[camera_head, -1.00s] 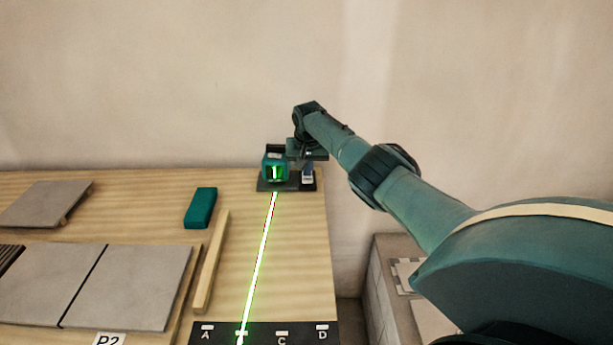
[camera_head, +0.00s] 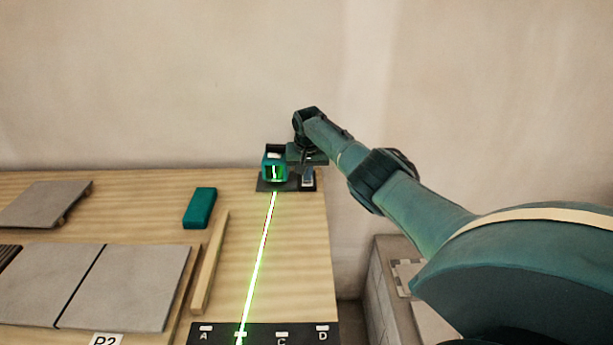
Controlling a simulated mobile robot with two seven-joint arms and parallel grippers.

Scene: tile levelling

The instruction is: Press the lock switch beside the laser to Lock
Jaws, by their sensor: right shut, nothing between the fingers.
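The laser (camera_head: 274,168) is a small teal and black box with a glowing green window, on a dark base plate (camera_head: 266,186) at the table's far right corner. Its green line runs toward the near edge. The lock switch (camera_head: 308,183) is a small light and dark piece on the plate, right of the laser; its position is too small to read. My right gripper (camera_head: 308,170) is shut and empty, pointing down at the switch and partly covering it. I cannot tell whether it touches the switch. My left gripper is out of view.
A dark strip (camera_head: 262,336) with letters including A, C and D lies at the near edge; the laser line crosses it between A and C. A teal block (camera_head: 200,208), a wooden stick (camera_head: 210,265) and grey tiles (camera_head: 130,285) lie to the left. Right of the table is a grey block structure (camera_head: 385,290).

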